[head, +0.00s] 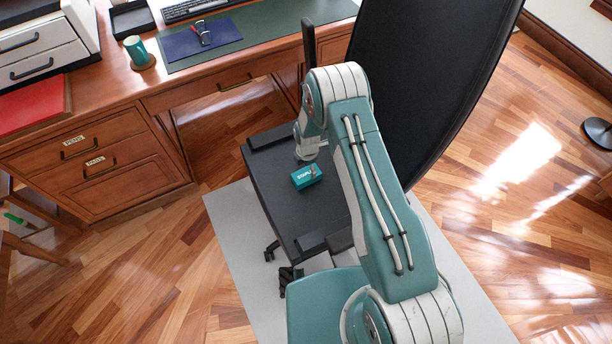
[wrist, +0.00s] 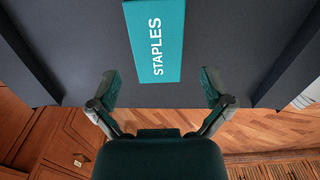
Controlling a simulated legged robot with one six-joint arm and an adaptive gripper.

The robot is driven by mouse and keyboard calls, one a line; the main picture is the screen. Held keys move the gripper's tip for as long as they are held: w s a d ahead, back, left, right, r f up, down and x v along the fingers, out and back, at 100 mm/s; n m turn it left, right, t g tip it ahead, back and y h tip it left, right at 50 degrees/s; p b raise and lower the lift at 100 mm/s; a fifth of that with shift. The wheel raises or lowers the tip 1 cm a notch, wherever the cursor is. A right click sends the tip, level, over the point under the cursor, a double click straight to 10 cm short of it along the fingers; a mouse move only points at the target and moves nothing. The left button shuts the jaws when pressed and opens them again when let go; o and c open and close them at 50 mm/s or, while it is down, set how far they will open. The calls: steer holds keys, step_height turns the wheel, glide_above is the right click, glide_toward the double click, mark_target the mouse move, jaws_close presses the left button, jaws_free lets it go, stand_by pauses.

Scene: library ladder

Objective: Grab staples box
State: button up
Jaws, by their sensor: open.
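The staples box (head: 307,176) is a small teal box with white lettering, lying on the black chair seat (head: 285,205). In the wrist view the box (wrist: 155,45) lies flat on the dark seat (wrist: 75,40), label up, its far end cut off by the top edge. My gripper (wrist: 162,88) is open and empty, its two fingers apart on either side of the box's near end, and the box is not held. In the head view my arm hides most of the gripper.
The chair has armrests (head: 308,45) at its sides and a tall black backrest (head: 425,65) at the right. The seat around the box is clear.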

mark_target(306, 174)
step_height(306, 174, down, 5)
steer(key=shift+w+a+f, duration=0.15)
steer(key=c, duration=1.1)
